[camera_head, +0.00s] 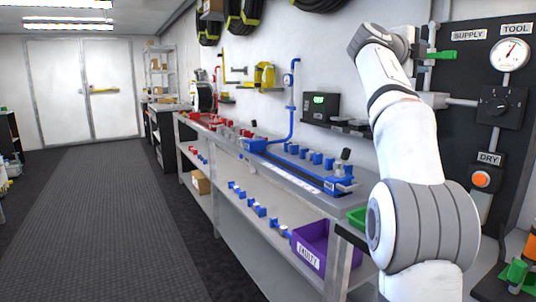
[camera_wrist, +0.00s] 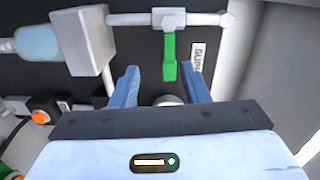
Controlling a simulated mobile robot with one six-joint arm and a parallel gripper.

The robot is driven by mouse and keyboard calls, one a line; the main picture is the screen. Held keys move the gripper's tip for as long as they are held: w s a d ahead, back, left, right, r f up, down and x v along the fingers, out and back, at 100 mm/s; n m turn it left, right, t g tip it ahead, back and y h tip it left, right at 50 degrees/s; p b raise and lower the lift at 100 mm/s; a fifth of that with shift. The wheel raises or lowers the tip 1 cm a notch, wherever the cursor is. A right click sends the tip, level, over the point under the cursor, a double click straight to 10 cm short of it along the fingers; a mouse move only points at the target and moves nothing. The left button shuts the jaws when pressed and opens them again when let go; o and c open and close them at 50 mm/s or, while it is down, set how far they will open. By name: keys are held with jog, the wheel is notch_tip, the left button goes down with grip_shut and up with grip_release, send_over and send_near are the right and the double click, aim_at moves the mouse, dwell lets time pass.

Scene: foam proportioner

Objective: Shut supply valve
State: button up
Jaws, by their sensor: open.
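The supply valve's green lever (camera_head: 441,54) is on the dark panel at the right of the head view, beside the SUPPLY label (camera_head: 468,35). In the wrist view the lever (camera_wrist: 170,57) points across its pale pipe (camera_wrist: 135,19), at a right angle to it. My gripper (camera_wrist: 160,70) is open, with two blue fingers. The lever's free end appears between the fingertips, nearer the right one. I see no contact, and the depth between them is unclear.
The panel also holds a TOOL gauge (camera_head: 510,55), a black knob (camera_head: 496,104) and an orange DRY button (camera_head: 481,179). A grey box (camera_wrist: 83,41) on the pipe is close to the left finger. A long workbench with blue and red parts runs along the wall.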

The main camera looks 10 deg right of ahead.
jog(key=s+a+f+n+g+y+p, duration=0.1)
jog(key=s+a+f+n+y+p, duration=0.35)
jog(key=a+f+n+p, duration=0.3)
jog(key=s+a+f+n+y+p, duration=0.4)
jog(key=a+f+n+y+p, duration=0.15)
jog(key=a+n, duration=0.35)
jog(key=s+a+f+n+g+y+p, duration=0.2)
jog(key=s+a+f+n+p, duration=0.3)
jog(key=s, duration=0.6)
jog(key=s+a+f+n+g+y+p, duration=0.2)
jog(key=s+a+f+n+p, duration=0.3)
jog(key=s+a+f+n, duration=0.3)
jog(key=s+f+y, duration=0.1)
jog(key=s, duration=0.3)
jog(key=shift+s+a+f+y, duration=0.15)
jog(key=shift+s+f+y, duration=0.15)
jog(key=shift+y, duration=0.1)
jog(key=shift+w+n, duration=0.1)
jog(key=shift+n, duration=0.15)
